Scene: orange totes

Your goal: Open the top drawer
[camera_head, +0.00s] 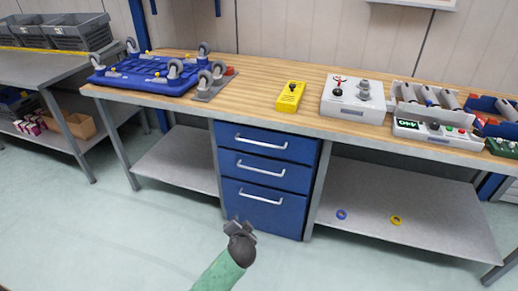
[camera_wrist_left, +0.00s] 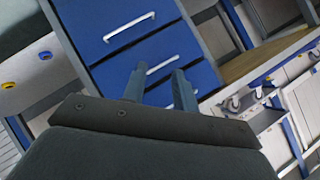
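The top drawer (camera_head: 266,142) is the uppermost of three blue drawers in a cabinet under the workbench. Its front is flush with the others, so it is closed. Its silver bar handle (camera_head: 260,143) runs across the front. My left gripper (camera_head: 239,226) shows low in the head view, in front of the bottom drawer (camera_head: 262,207) and apart from the handles. In the left wrist view, its two fingers (camera_wrist_left: 160,86) stand apart with nothing between them. That view is turned over, with the bottom drawer (camera_wrist_left: 120,48) at the top; the fingers partly hide the drawers beyond. My right gripper is not in view.
The wooden workbench top (camera_head: 300,75) overhangs the cabinet. It carries a blue wheeled dolly (camera_head: 145,75), a yellow box (camera_head: 290,97) and a white control box (camera_head: 352,98). Grey lower shelves (camera_head: 400,200) flank the cabinet. The floor in front (camera_head: 130,230) is clear.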

